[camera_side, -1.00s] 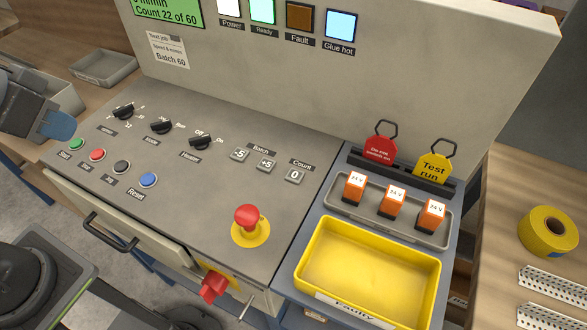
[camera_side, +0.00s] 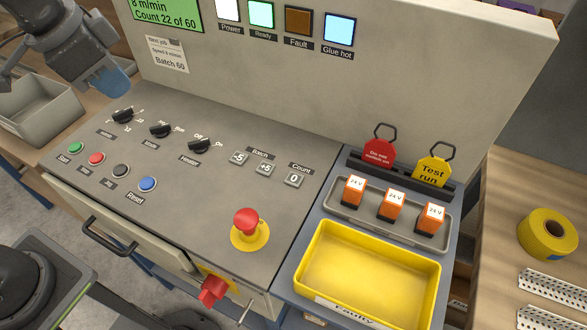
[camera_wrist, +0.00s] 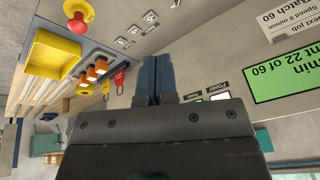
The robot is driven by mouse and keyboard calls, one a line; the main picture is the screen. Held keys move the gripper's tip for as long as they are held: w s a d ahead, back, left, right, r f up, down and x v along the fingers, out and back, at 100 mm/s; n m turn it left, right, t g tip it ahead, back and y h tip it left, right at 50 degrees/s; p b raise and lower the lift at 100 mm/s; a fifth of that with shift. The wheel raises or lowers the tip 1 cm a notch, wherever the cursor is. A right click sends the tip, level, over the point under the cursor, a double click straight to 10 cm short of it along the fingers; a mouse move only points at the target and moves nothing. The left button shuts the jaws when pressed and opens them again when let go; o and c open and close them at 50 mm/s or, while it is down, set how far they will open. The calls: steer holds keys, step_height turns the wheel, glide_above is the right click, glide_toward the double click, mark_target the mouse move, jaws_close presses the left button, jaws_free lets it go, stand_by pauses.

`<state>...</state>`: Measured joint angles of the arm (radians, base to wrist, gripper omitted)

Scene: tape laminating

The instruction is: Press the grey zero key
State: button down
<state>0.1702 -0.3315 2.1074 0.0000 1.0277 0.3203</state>
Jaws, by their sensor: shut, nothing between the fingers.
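The grey zero key (camera_side: 294,180) sits under the Count label on the sloping panel, right of the grey -5 key (camera_side: 240,158) and +5 key (camera_side: 265,169). In the wrist view the small grey keys (camera_wrist: 128,37) lie beyond the fingers, too small to tell apart. My gripper (camera_side: 118,88) is at the upper left in the side view, above the panel's left end and well away from the zero key. Its blue fingers are together and empty in the wrist view (camera_wrist: 154,58). The display (camera_side: 163,13) reads Count 22 of 60.
Black rotary knobs (camera_side: 160,130) and coloured push buttons (camera_side: 148,184) are on the panel's left. A red emergency stop (camera_side: 246,222) stands up in front of the keys. The upright back panel (camera_side: 420,70) rises behind. Orange relays (camera_side: 391,204) and a yellow tray (camera_side: 368,268) are at right.

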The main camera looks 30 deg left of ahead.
steer(key=w+d+f+m+g, duration=0.2)
steer(key=w+d+m, duration=0.5)
steer(key=w+d, duration=0.25)
steer(key=m+g, duration=0.2)
steer(key=m, duration=0.3)
glide_above(293, 179)
step_height(293, 179, down, 7)
steer(key=shift+y, duration=0.3)
step_height(293, 179, down, 14)
